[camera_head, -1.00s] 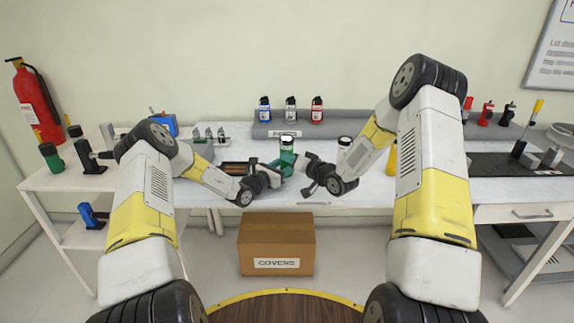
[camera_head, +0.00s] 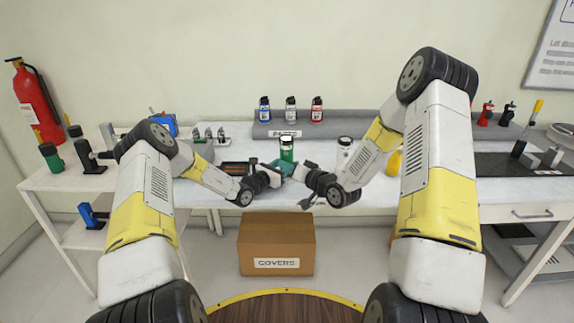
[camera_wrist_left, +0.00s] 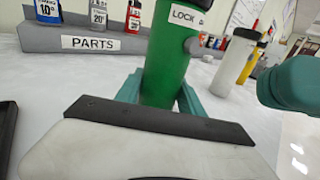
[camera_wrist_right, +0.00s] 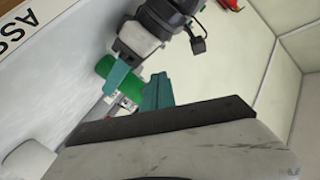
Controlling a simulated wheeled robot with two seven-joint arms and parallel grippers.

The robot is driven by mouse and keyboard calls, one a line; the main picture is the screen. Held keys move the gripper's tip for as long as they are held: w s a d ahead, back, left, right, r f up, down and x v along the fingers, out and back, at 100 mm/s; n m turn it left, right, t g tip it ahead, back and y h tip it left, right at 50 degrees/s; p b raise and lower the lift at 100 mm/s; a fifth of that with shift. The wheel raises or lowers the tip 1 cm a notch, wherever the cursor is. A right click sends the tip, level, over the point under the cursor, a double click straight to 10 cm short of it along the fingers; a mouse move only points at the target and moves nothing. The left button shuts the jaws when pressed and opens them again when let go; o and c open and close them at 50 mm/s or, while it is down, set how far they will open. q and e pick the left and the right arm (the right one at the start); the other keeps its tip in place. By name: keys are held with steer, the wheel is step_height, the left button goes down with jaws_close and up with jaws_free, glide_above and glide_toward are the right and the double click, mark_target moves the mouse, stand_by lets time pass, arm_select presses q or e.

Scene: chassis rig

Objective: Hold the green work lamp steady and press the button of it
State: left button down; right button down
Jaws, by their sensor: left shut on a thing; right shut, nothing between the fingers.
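The green work lamp (camera_head: 287,150) stands upright at the middle of the table, with a dark and white top in the head view. In the left wrist view its green body (camera_wrist_left: 168,65) carries a "LOCK" label and a small grey round button (camera_wrist_left: 192,45) on its right side. My left gripper (camera_head: 283,167) is shut around the lamp's body, a teal finger on each side. My right gripper (camera_head: 301,170) is shut and empty, just right of the lamp. In the left wrist view its teal tip (camera_wrist_left: 290,82) is apart from the lamp.
A white lamp (camera_head: 344,143) and a yellow one (camera_head: 394,162) stand to the right. The grey PARTS rack (camera_head: 270,130) with several small bottles is behind. A COVERS box (camera_head: 276,240) is below the table's front edge.

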arm_select(q)
steer(key=c, duration=0.6)
jaws_free()
steer(key=shift+c, duration=0.2)
arm_select(e)
steer(key=shift+s+a, duration=0.1)
steer(key=shift+s, duration=0.85)
